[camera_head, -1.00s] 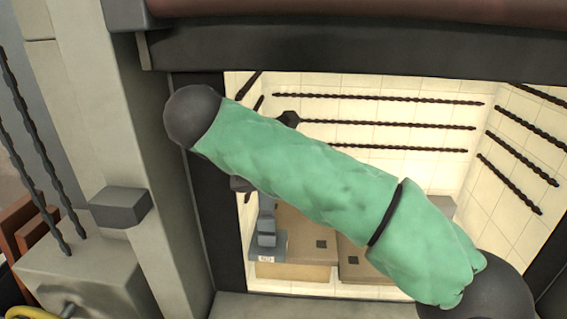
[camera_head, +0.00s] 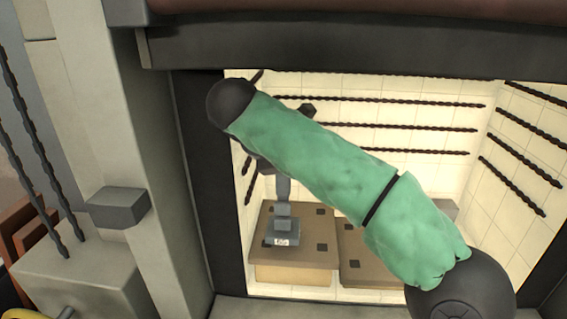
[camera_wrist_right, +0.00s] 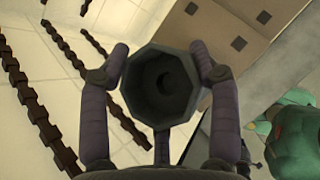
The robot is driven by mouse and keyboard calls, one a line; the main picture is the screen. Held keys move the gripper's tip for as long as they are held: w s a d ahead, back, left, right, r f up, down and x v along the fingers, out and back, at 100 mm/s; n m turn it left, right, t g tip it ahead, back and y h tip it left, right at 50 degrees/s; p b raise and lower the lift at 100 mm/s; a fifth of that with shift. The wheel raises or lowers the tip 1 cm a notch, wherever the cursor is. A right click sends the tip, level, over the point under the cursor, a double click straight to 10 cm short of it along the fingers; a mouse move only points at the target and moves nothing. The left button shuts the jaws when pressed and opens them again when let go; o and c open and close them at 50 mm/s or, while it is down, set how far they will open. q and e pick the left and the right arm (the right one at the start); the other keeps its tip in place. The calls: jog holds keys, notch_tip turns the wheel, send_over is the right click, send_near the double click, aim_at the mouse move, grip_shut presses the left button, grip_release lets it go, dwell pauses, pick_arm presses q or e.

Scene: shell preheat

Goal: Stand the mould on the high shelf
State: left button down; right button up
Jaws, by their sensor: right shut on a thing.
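The mould (camera_wrist_right: 160,82) is dark grey with an octagonal cup and a round hole facing the right wrist camera. My right gripper (camera_wrist_right: 160,75) is shut on it, one finger on each side of the cup. In the head view, the mould's grey stepped lower part (camera_head: 283,212) looks upright, with a small white label near its base. It appears over the left brown slab (camera_head: 318,262) inside the chamber; I cannot tell whether it touches. My green-sleeved right arm hides the gripper and the mould's top there. My left gripper is out of view.
A second brown slab (camera_head: 370,272) lies to the right with a narrow gap between. Dark twisted bars (camera_head: 400,127) line the pale tiled walls. The chamber opening has a dark frame, with a lintel (camera_head: 350,55) above and a post (camera_head: 202,190) at left.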

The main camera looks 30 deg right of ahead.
jog(key=shift+f, duration=0.3)
jog(key=shift+f, duration=0.35)
jog(key=shift+f+b, duration=0.25)
jog(key=shift+b, duration=0.15)
jog(key=o, duration=1.7)
